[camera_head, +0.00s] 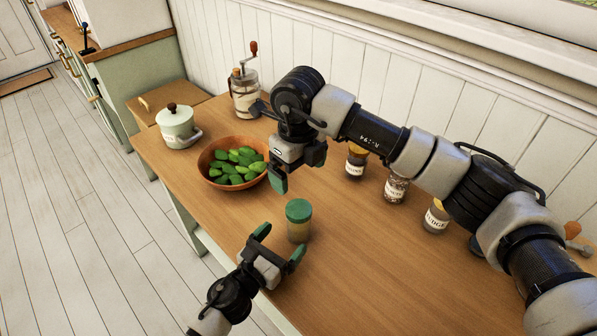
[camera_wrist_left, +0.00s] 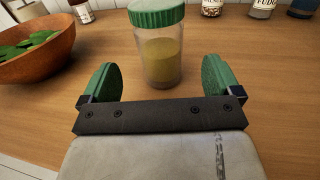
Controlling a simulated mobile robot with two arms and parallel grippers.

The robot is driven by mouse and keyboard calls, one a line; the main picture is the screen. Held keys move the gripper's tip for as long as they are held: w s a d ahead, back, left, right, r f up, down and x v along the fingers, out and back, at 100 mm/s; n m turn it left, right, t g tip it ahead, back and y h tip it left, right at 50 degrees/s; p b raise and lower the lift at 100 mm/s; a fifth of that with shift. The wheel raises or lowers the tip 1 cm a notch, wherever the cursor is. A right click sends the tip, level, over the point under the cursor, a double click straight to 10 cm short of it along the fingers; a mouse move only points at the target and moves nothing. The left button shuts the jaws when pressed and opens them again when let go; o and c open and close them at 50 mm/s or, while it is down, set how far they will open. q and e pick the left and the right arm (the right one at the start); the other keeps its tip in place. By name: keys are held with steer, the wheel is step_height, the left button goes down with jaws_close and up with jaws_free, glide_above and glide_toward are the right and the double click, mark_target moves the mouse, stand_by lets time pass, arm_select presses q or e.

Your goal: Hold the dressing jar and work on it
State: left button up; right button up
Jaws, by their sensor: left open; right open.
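The dressing jar (camera_head: 299,221) stands upright on the wooden table, with a green lid and a yellowish filling behind clear walls. It also shows in the left wrist view (camera_wrist_left: 162,55), just beyond the fingertips and between their lines. My left gripper (camera_head: 279,242) is open and low, its two green fingers pointing at the jar from the near side; the jar is not gripped. My right gripper (camera_head: 298,170) is open and empty, above the table and behind the jar, near the bowl. The jar's far side is hidden.
A wooden bowl of green leaves (camera_head: 213,179) stands left of the jar. A white lidded pot (camera_head: 178,127) and a grinder (camera_head: 244,92) stand farther back. Several labelled jars line the wall side, one being a spice jar (camera_head: 395,188). The table right of the jar (camera_head: 370,270) is clear.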

arm_select(q)
steer(key=shift+b+v, duration=0.3)
steer(key=shift+v, duration=1.85)
